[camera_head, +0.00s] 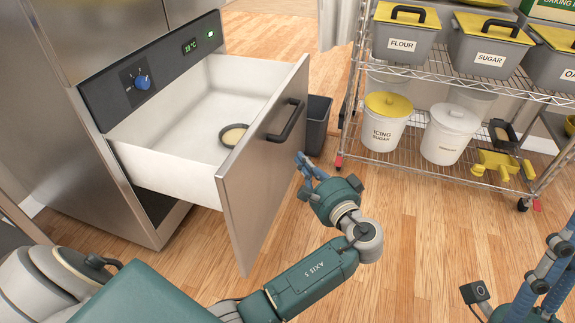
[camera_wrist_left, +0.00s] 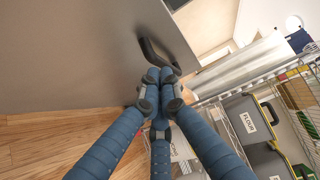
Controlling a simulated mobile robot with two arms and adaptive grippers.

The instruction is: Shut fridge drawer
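The fridge drawer (camera_head: 263,170) is pulled out, with its steel front facing right and its white inside showing. A shallow round dish (camera_head: 233,135) with pale contents lies in it. The dark drawer handle (camera_head: 287,120) is on the front and also shows in the left wrist view (camera_wrist_left: 158,54). My left gripper (camera_head: 303,160) is just outside the front, near the lower end of the handle. Its blue fingers are drawn together at the tips in the left wrist view (camera_wrist_left: 160,75); contact with the handle is unclear. My right gripper (camera_head: 566,232) is partly in view at the right edge.
The steel fridge (camera_head: 110,140) stands at left, with a control panel and blue knob (camera_head: 142,82). A dark bin (camera_head: 317,124) stands behind the drawer front. A wire shelf (camera_head: 440,72) with labelled containers is at right. Wooden floor is clear between them.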

